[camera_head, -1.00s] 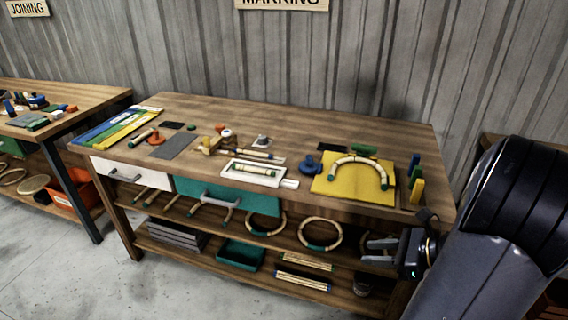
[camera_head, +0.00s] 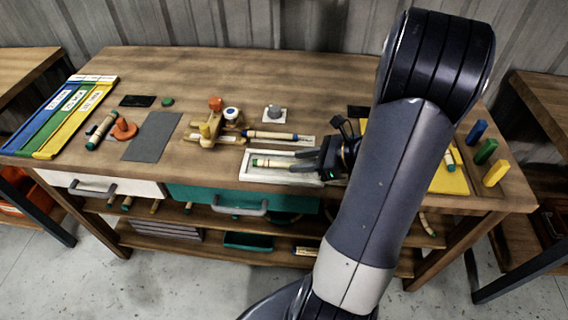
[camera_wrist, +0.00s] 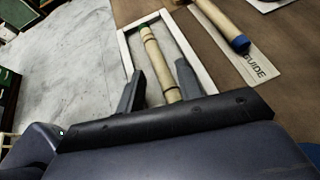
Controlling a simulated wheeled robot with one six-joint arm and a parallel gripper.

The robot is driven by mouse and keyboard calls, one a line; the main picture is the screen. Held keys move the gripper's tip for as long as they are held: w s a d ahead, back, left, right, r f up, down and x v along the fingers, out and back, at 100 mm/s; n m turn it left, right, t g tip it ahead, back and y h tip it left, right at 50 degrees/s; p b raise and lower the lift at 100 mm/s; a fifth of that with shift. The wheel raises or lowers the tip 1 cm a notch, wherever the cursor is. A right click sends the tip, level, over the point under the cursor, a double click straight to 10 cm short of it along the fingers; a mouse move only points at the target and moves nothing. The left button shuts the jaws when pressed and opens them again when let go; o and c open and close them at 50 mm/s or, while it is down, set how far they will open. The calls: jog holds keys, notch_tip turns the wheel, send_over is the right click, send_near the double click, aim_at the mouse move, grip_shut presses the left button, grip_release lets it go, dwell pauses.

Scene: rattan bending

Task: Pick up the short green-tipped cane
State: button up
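A short pale cane with a green tip (camera_head: 268,163) lies in a shallow white-rimmed tray (camera_head: 246,173) at the front middle of the bench. In the wrist view the cane (camera_wrist: 153,50) runs lengthwise between the tray's pale edges, its green end away from me. My gripper (camera_head: 302,162) reaches in from the right over the tray. In the wrist view the gripper (camera_wrist: 160,68) is open, one finger on each side of the cane, with gaps visible. The cane's near end is hidden by the gripper body.
A blue-tipped cane (camera_head: 270,135) lies on a guide strip just behind the tray. A wooden jig (camera_head: 212,130) stands to the left. Another green-tipped cane (camera_head: 101,130) lies by an orange piece (camera_head: 124,129). Upright blocks (camera_head: 486,151) stand at the right.

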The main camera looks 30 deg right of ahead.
aim_at(289, 163)
jog(key=x, duration=0.3)
jog(key=shift+a, duration=0.1)
grip_shut()
